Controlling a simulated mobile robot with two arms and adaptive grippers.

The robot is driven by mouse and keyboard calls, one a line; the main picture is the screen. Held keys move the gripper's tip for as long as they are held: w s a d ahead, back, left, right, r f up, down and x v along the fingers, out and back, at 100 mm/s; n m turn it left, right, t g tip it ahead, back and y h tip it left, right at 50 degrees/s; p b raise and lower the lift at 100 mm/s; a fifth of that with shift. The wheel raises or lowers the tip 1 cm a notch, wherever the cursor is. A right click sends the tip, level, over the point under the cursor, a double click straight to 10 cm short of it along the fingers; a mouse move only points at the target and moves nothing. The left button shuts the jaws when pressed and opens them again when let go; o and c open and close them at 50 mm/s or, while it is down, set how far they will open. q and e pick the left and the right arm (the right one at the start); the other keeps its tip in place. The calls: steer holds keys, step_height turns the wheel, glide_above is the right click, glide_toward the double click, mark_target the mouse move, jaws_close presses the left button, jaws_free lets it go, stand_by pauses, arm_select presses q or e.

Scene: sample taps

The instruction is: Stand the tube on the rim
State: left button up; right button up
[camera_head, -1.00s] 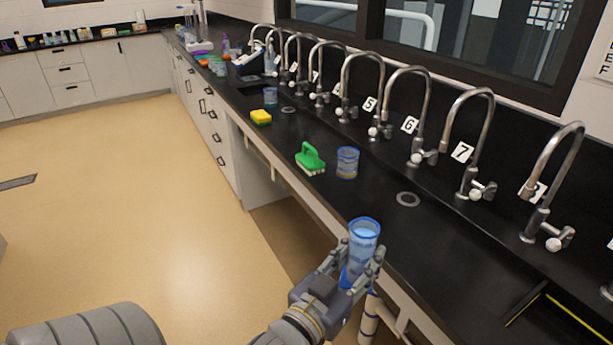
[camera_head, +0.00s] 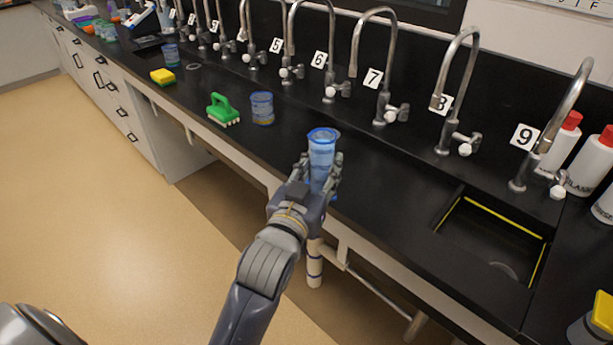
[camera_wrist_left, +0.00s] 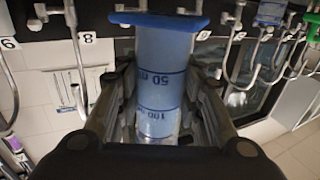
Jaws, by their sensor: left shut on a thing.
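The tube (camera_head: 322,150) is clear blue with a darker blue top edge and stands about upright in my left gripper (camera_head: 320,178). The gripper is shut around its lower part, at the front edge of the black counter. In the left wrist view the tube (camera_wrist_left: 160,75) shows volume marks, with the fingers (camera_wrist_left: 160,110) on both sides of it. The rim that the task names cannot be told for sure; a sink opening with a yellow-lined edge (camera_head: 447,213) lies to the right of the gripper. My right gripper is not in view.
A blue beaker (camera_head: 262,108), a green brush (camera_head: 222,110) and a yellow sponge (camera_head: 163,77) stand on the counter to the left. Numbered taps (camera_head: 385,100) line the back. White bottles with red caps (camera_head: 590,160) stand at the right. The counter between gripper and sink is clear.

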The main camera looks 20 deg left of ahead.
arm_select(q)
steer(key=w, duration=0.2)
steer(key=w+d, duration=0.1)
steer(key=w, duration=0.1)
steer(key=w+d, duration=0.1)
steer(key=w, duration=0.1)
steer(key=shift+f, duration=0.3)
steer(key=shift+s+f, duration=0.1)
steer(key=shift+f, duration=1.65)
steer(key=shift+f, duration=0.1)
steer(key=o, duration=1)
steer(key=shift+s, duration=0.15)
steer(key=s, duration=0.6)
steer(key=s+b, duration=0.1)
steer(key=s, duration=0.4)
steer(key=shift+s+d, duration=0.2)
steer(key=shift+s, duration=0.2)
